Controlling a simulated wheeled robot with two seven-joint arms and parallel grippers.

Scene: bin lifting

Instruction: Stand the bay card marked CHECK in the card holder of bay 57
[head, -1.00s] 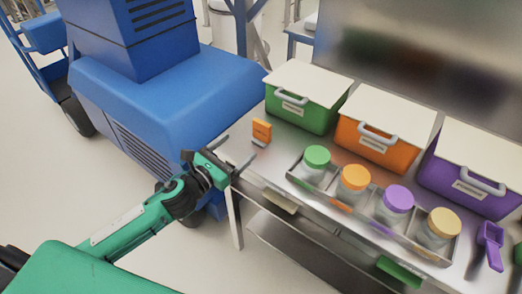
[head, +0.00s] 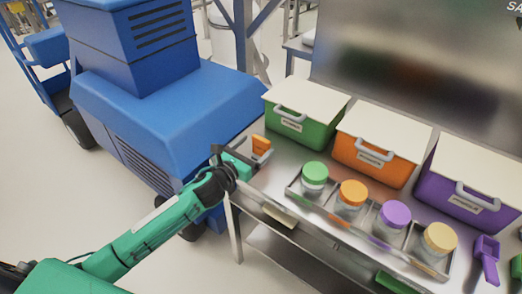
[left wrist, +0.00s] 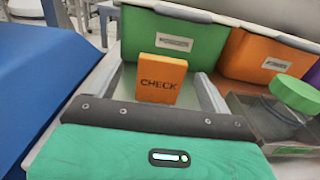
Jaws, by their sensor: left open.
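The orange card (head: 261,145) stands near the left end of the metal table. In the left wrist view the card (left wrist: 168,69) shows the word CHECK and looks upright. My left gripper (head: 241,156) is open at the table's left edge. In the left wrist view its two fingers (left wrist: 160,82) lie on either side of the card, with gaps between them and the card. My right gripper is out of view. I cannot make out a holder marked 57.
Lidded green (head: 300,112), orange (head: 370,160) and purple (head: 462,190) bins line the table's back. A metal tray (head: 290,192) of jars is in front, right of the card. A purple scoop (head: 486,250) lies far right. A blue machine (head: 165,100) stands close left.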

